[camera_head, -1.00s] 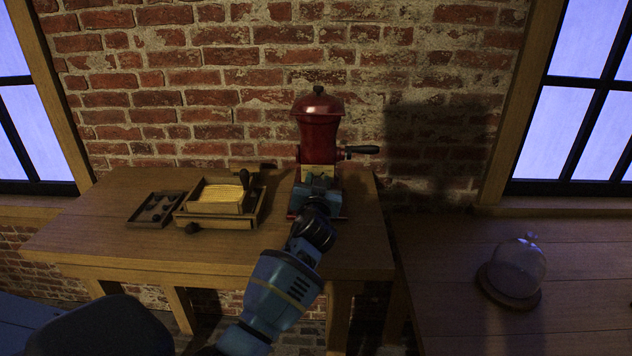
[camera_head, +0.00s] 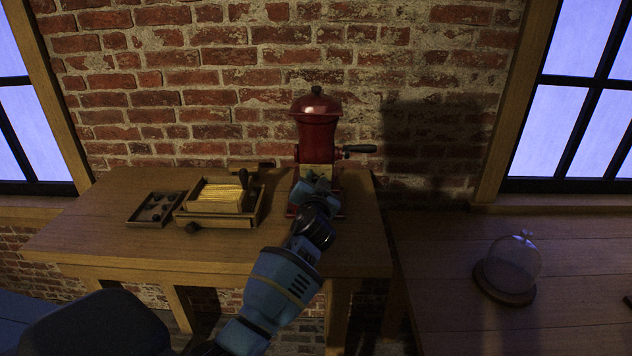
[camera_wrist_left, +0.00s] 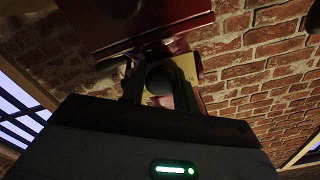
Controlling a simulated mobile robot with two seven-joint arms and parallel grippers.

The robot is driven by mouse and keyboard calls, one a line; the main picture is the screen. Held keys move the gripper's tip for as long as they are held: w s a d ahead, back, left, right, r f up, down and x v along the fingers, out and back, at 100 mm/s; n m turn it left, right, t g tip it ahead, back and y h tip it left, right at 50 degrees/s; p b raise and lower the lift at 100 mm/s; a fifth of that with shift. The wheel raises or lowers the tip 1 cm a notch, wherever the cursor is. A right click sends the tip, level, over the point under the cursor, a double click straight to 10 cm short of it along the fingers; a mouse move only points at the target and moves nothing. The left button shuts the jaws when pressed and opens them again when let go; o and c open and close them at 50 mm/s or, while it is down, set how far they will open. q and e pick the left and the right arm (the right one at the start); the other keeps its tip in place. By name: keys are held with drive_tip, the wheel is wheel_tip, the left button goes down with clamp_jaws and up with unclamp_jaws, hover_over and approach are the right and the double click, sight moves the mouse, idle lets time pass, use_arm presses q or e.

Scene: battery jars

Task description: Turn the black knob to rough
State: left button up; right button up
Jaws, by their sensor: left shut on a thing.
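A red mill (camera_head: 317,135) with a domed lid stands at the right end of the wooden table, against the brick wall. A pale brass-coloured plate (camera_head: 317,171) is on its front. My left gripper (camera_head: 316,184) is in front of this plate. In the left wrist view, the black knob (camera_wrist_left: 160,80) sits between the two fingers, in front of the pale plate (camera_wrist_left: 180,97), and the fingers are shut on it. In the head view my gripper hides the knob. Any markings on the plate are too dark and small to read. My right gripper is out of view.
A crank with a dark handle (camera_head: 360,149) sticks out to the mill's right. A wooden box with yellow contents (camera_head: 221,197) and a shallow tray (camera_head: 135,219) sit to the left. A glass dome (camera_head: 518,262) stands on the right-hand table.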

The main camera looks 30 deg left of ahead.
use_arm(q)
drive_tip(key=o, duration=0.9)
drive_tip(key=shift+s, duration=0.1)
drive_tip(key=v, duration=0.7)
drive_tip(key=shift+s+d, duration=0.2)
drive_tip(key=shift+s, duration=0.15)
